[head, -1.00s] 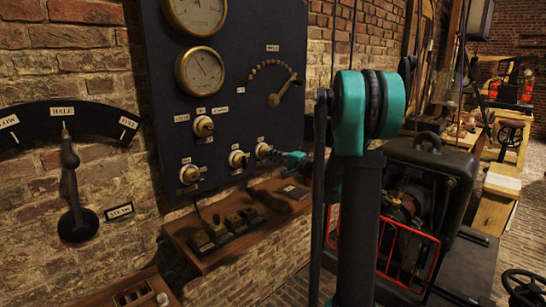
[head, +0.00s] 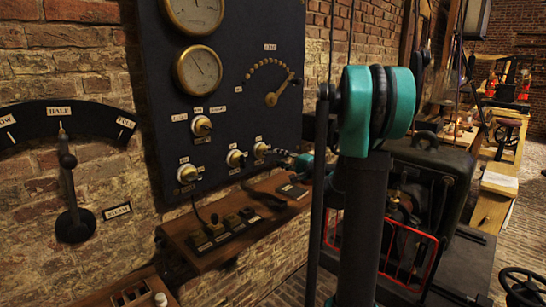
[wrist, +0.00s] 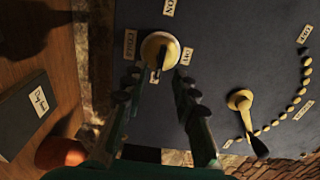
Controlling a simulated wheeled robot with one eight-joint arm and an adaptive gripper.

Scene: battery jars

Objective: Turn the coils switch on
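The coils switch (head: 261,149) is the rightmost of the lower brass knobs on the dark panel. In the wrist view it is a round brass knob (wrist: 160,48) with small labels around it, one reading ON. A small part of it reaches down between the fingers; which setting it stands at I cannot tell. My gripper (wrist: 159,80) is open, with one dark finger on each side just below the knob. In the head view my gripper (head: 280,153) is just right of the switch. Contact with the knob cannot be made out.
Two more brass knobs (head: 187,173) (head: 236,158) sit left of the coils switch. A rotary lever (head: 272,98) with an arc of brass studs is above, and gauges (head: 199,70) are higher left. A wooden shelf (head: 200,262) juts out below the panel. A dark machine (head: 430,175) stands right.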

